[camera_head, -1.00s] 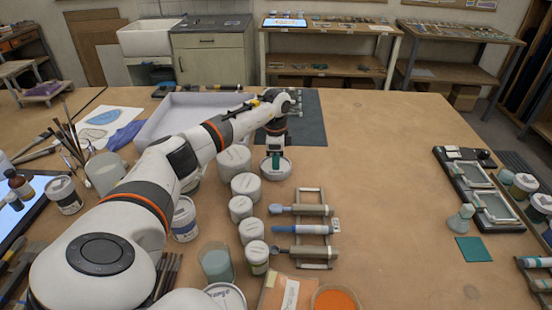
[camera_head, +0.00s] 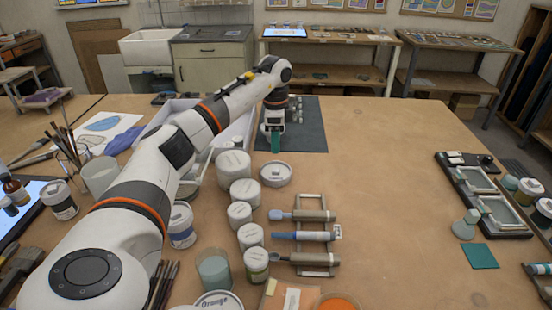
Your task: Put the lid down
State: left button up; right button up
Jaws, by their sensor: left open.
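A round white lid (camera_head: 276,176) lies flat on the wooden table, just right of the row of white jars. My left gripper (camera_head: 277,147) has teal fingertips and hangs above and beyond the lid, over the dark mat (camera_head: 312,135). It is open and apart from the lid, with nothing visible in it. The gap between its fingers is hard to see from here. My right gripper is out of view.
Several white jars (camera_head: 233,168) stand in a row left of the lid. A rack with brushes and tools (camera_head: 313,238) lies in front of it. The table right of the lid is clear up to the framed glass panels (camera_head: 480,180).

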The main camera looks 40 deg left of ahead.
pick_arm(q)
jog(key=shift+r, duration=1.45)
